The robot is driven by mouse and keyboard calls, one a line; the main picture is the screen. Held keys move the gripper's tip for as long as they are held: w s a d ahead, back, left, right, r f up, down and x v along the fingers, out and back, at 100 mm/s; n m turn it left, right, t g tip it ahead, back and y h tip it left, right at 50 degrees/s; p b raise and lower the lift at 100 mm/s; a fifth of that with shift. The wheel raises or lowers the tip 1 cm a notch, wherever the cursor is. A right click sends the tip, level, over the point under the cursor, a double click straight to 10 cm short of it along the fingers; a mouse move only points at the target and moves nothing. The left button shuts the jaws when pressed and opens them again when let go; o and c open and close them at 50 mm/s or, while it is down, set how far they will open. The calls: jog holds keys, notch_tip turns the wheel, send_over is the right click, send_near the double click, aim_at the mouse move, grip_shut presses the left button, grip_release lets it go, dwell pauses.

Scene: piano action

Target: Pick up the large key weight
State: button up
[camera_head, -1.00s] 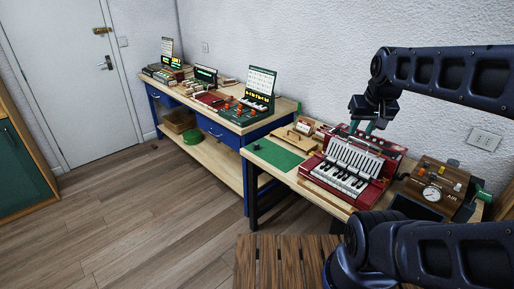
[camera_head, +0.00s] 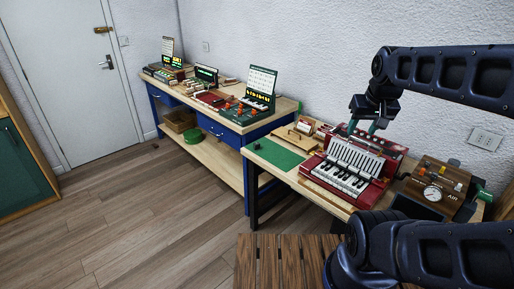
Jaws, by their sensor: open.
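My gripper (camera_head: 364,128) points down at the back of a red piano-action model (camera_head: 315,166) with white and black keys (camera_head: 344,177). Its two teal fingers are apart, and I see nothing held between them. The fingertips are close to the back left of the red case; whether they touch anything is too small to tell. I cannot make out the large key weight for sure; it may be hidden behind the fingers or the raised white slats (camera_head: 356,157).
A green mat (camera_head: 274,154) and a wooden tray (camera_head: 293,137) lie left of the red case. A wooden box with a gauge (camera_head: 437,187) stands to its right. A blue bench (camera_head: 222,133) with more instruments runs along the wall. Open floor lies front left.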

jog(key=w+a+r+m, duration=0.1)
jog(key=w+r+m, duration=0.15)
jog(key=w, duration=0.65)
jog(key=m+g+h, duration=0.2)
jog(key=m+h, duration=0.2)
jog(key=m, duration=0.5)
send_over(257, 144)
jog(key=s+a, duration=0.2)
jog(key=a, duration=0.1)
notch_tip(257, 144, down, 35)
jog(key=x, duration=1)
jog(key=shift+w+a+f, duration=0.25)
jog(key=shift+f, duration=0.25)
